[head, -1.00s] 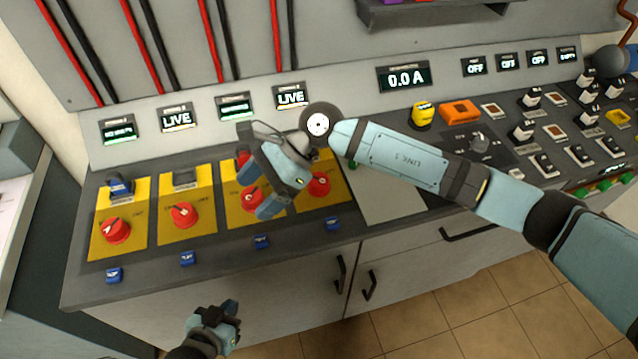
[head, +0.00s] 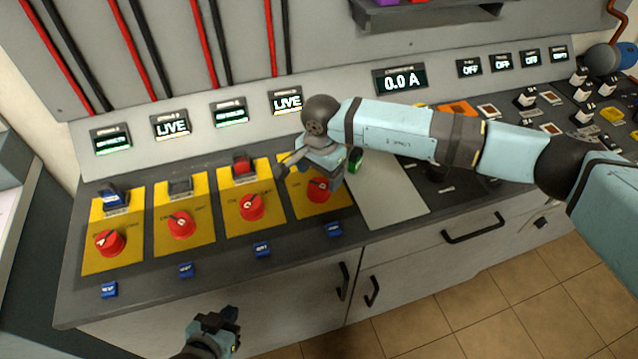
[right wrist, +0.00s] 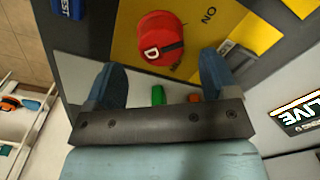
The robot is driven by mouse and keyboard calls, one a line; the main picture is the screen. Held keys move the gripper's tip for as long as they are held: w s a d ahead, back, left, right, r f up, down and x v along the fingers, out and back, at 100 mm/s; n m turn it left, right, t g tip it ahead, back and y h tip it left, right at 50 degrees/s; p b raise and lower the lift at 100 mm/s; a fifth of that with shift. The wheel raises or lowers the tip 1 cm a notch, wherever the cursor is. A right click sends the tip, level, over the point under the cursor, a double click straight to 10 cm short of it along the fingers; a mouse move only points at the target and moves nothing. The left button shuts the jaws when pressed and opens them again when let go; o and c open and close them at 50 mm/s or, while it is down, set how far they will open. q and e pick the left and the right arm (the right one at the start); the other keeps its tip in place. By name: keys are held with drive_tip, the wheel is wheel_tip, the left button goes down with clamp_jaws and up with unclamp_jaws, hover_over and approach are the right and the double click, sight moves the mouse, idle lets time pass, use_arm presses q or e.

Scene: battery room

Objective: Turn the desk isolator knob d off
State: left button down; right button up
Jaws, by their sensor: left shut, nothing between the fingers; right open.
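Isolator knob d is the red round knob (head: 319,190) on the rightmost yellow plate in the head view, partly covered by my right gripper (head: 308,168). In the right wrist view, the knob marked D (right wrist: 158,40) lies beyond the fingertips, with "ON" printed beside it. My right gripper (right wrist: 160,80) is open and empty, one finger to each side of the knob's line and apart from it. The display above plate d (head: 287,101) reads LIVE. My left gripper (head: 216,322) is shut and empty, low in front of the cabinet, away from the knobs.
Three similar red knobs stand to the left, the nearest (head: 252,207) on its own yellow plate. Small blue tags (head: 262,249) line the desk front. A green part (right wrist: 158,95) shows between my right fingers.

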sight(319, 184)
wheel_tip(319, 184, down, 5)
drive_tip(key=shift+a+r, duration=0.1)
idle(0.3)
drive_tip(key=c, duration=0.9)
